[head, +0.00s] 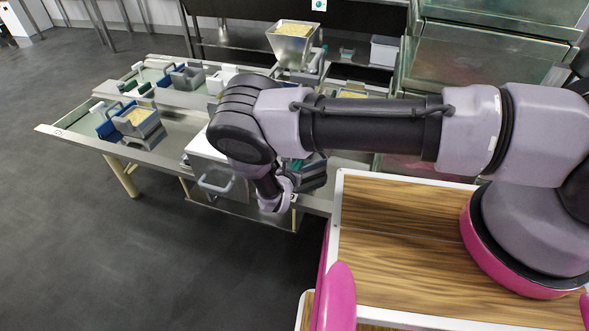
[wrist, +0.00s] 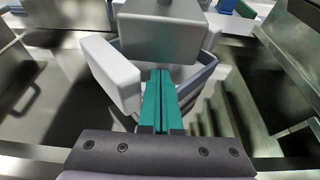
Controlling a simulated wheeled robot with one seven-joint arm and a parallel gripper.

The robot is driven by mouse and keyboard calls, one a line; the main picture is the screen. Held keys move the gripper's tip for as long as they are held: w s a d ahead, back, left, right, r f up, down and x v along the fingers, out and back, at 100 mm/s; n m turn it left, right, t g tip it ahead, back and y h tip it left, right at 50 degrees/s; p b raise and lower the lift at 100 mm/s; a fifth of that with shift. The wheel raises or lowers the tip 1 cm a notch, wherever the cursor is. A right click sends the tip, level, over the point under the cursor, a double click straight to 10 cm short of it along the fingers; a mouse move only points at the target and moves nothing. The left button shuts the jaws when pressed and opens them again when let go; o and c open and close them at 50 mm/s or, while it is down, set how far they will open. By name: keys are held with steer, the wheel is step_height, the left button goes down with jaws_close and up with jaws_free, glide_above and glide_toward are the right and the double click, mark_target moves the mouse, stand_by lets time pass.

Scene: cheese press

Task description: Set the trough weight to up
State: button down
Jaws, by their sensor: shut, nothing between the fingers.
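In the wrist view a grey rounded block (wrist: 165,38), which looks like the trough weight, stands over a blue-grey tub (wrist: 205,72). A pale bar (wrist: 110,72) slants along the block's left side. My gripper (wrist: 160,74) has its teal fingers together, with nothing between them. The fingertips point at the lower front of the block, just below it; I cannot tell whether they touch. In the head view my arm hides the block, and little of the gripper shows to the right of a white box with a handle (head: 214,172).
Metal trough tables (head: 75,128) with moulds stand at the left, and a hopper (head: 291,45) of curd stands behind. Steel surfaces close in on both sides in the wrist view. Dark open floor (head: 80,230) lies at the front left.

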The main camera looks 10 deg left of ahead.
steer(key=shift+w+f, duration=0.1)
steer(key=shift+w, duration=0.2)
step_height(320, 180, up, 14)
steer(key=shift+w, duration=0.2)
steer(key=shift+f, duration=0.1)
